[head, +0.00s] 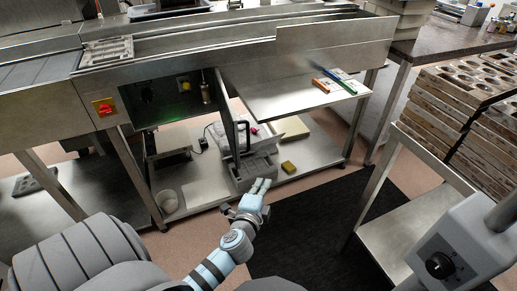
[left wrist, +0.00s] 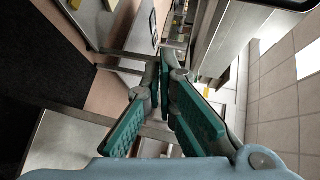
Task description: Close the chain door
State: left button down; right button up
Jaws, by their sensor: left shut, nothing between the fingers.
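The chain door (head: 228,122) is a steel panel standing open, swung out toward me from the right side of a dark compartment (head: 178,98) under the steel line. A small dark handle shows near its front edge. My left gripper (head: 262,184) is low in front of the door, a little right of its lower end, and appears apart from it. Its fingers are shut and empty; the green pads show in the left wrist view (left wrist: 166,62). I cannot clearly make out the door in that view. My right gripper is not in view.
A steel shelf (head: 285,100) juts out right of the door, carrying small coloured items. Below, a low shelf (head: 212,190) holds grey bins and a yellow block (head: 288,167). A steel side table (head: 400,225) and stacked moulds (head: 460,100) stand right. Black mat (head: 310,220) covers the floor.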

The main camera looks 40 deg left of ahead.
pick_arm(q)
notch_tip(320, 180, up, 9)
jog(key=t+y, duration=0.2)
jog(key=w+a, duration=0.6)
jog(key=a, duration=0.1)
jog(key=shift+w+a+f+m+b, duration=0.15)
jog(key=shift+w+a+m+b, duration=0.15)
jog(key=shift+m, duration=0.1)
jog(key=shift+s+h, duration=0.1)
jog(key=shift+h, duration=0.2)
